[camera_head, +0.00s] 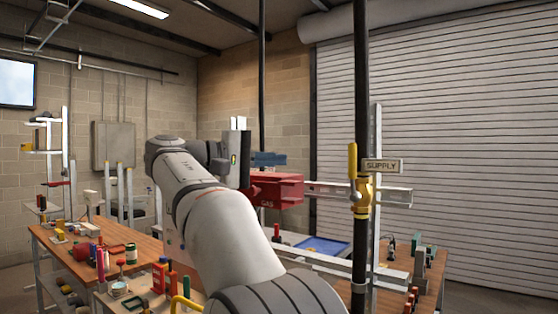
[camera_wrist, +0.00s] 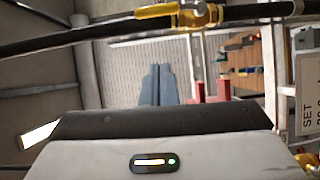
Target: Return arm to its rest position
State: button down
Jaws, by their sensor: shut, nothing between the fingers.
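My arm (camera_head: 215,215) reaches up and forward through the middle of the head view, with its wrist at about the height of the red gas box. My gripper (camera_head: 284,158) has blue-grey fingers pointing right, seen just above the red box marked GAS (camera_head: 275,189). The wrist view shows the two fingers of my gripper (camera_wrist: 158,72) side by side, shut and empty. They appear apart from any object, though their distance to the red box cannot be told.
A dark vertical pipe (camera_head: 361,120) with a yellow-handled valve (camera_head: 362,190) and a SUPPLY tag (camera_head: 382,165) stands right of my gripper. A metal rail (camera_head: 340,192) runs behind. A cluttered workbench (camera_head: 75,262) is at left; a roller shutter (camera_head: 460,150) fills the right.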

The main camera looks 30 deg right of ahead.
dwell(0.3)
jog(key=s+a+f+n+t+y, duration=0.2)
jog(key=f+n+y, duration=0.15)
jog(key=f, duration=0.75)
jog(key=s+a+f+n+t+y, duration=0.1)
jog(key=a+f+n+t+y, duration=0.2)
jog(key=f, duration=0.8)
jog(key=s+a+f+m+y, duration=0.2)
jog(key=s+a+f+y, duration=0.3)
jog(key=f, duration=0.7)
jog(key=s+a+f+m+y, duration=0.2)
jog(key=s+a+f+y, duration=0.4)
jog(key=s+a+f, duration=0.2)
notch_tip(320, 180, down, 4)
jog(key=shift+s+a+p, duration=0.15)
jog(key=shift+s+p, duration=0.3)
jog(key=shift+s, duration=0.65)
jog(key=shift+m, duration=0.25)
